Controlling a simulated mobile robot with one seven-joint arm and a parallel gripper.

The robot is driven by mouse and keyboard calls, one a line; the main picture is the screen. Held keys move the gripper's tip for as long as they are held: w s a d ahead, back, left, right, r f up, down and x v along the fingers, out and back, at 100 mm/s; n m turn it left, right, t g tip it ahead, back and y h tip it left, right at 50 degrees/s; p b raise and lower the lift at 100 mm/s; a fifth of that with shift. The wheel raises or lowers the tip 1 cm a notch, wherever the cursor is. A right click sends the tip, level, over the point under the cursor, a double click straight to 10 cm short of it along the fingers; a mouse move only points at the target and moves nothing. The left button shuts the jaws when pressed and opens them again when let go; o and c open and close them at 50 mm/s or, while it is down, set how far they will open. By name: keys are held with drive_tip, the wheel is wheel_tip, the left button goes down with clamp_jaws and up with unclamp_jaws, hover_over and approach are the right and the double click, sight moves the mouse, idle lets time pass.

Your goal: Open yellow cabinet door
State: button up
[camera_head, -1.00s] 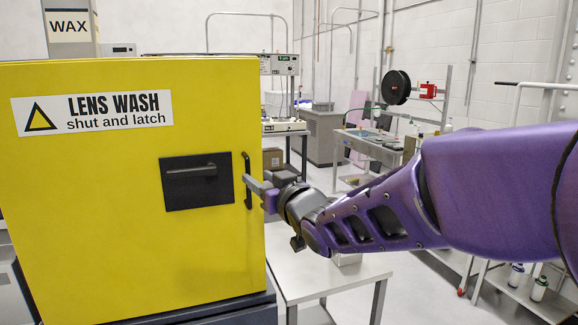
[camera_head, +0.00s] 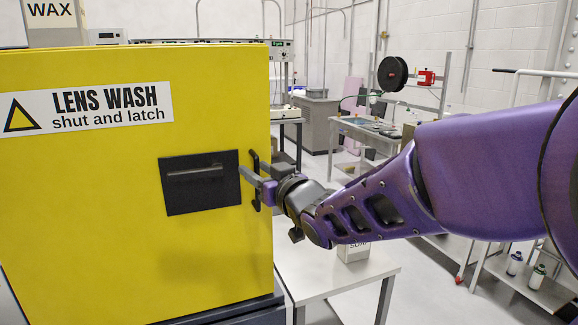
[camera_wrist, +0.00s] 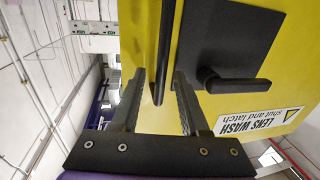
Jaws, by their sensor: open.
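The yellow cabinet door (camera_head: 215,250) carries a "LENS WASH shut and latch" label (camera_head: 100,108) and appears closed. A black latch plate with a lever (camera_head: 197,172) is on it; the lever lies roughly level. A vertical black pull handle (camera_head: 256,198) stands near the door's right edge. My gripper (camera_head: 258,171) is open at this handle, one finger showing on its left. In the wrist view, the handle (camera_wrist: 165,45) runs down between the two open fingers (camera_wrist: 158,76), apart from both in the picture. The latch lever (camera_wrist: 235,85) lies to the right of the fingers.
A white table (camera_head: 325,272) with a small box (camera_head: 354,248) stands right of the cabinet, below my arm. A bench (camera_head: 365,132) with a black reel (camera_head: 392,73) is behind. A cart with bottles (camera_head: 530,285) stands at lower right. Floor shows between.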

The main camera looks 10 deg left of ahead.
drive_tip(key=shift+w+a, duration=0.1)
drive_tip(key=shift+w, duration=0.05)
clamp_jaws()
idle(1.5)
